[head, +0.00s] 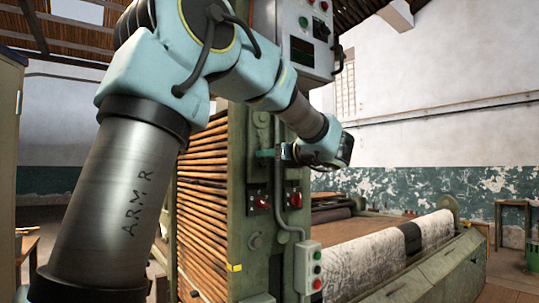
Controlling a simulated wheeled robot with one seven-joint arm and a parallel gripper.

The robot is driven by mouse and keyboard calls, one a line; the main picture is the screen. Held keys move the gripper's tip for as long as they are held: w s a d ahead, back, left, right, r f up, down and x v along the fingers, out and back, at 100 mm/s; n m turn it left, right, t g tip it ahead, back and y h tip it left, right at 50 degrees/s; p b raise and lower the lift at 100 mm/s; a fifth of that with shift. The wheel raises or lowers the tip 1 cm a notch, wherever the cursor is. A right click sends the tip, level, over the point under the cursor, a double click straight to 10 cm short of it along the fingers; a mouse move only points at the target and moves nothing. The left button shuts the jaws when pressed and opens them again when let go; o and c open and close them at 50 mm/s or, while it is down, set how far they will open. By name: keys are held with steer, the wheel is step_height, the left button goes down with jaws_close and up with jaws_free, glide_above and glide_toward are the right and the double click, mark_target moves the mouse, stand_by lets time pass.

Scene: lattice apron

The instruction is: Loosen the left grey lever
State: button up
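A green machine post (240,200) stands in the middle of the head view. My arm reaches across from the left, and its wrist is in front of the post's right side. My gripper (281,152) points left toward the post's upper front face, by a small teal bar (264,153). I cannot tell whether it touches the bar, and its fingers are too small to tell open from shut. A grey upright piece (277,130) shows just above the gripper; I cannot tell whether it is the left grey lever. No other lever can be clearly made out.
Two red knobs (262,202) (295,199) sit on dark plates below the gripper. A grey box with red and green buttons (308,270) hangs lower, with a conduit. A control panel (305,35) is above. A fabric-covered roller (385,260) lies at the right.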

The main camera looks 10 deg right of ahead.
jaws_close()
steer(key=shift+f+n+b, duration=0.1)
steer(key=shift+n+b, duration=0.2)
steer(key=shift+b, duration=0.2)
steer(key=shift+s+a+f+n+b, duration=0.1)
steer(key=shift+n+b, duration=2.95)
steer(key=shift+b, duration=0.8)
steer(key=shift+a+f+n+b, duration=0.1)
steer(key=shift+n+b, duration=2.95)
steer(key=shift+b, duration=0.8)
steer(key=shift+r, duration=0.1)
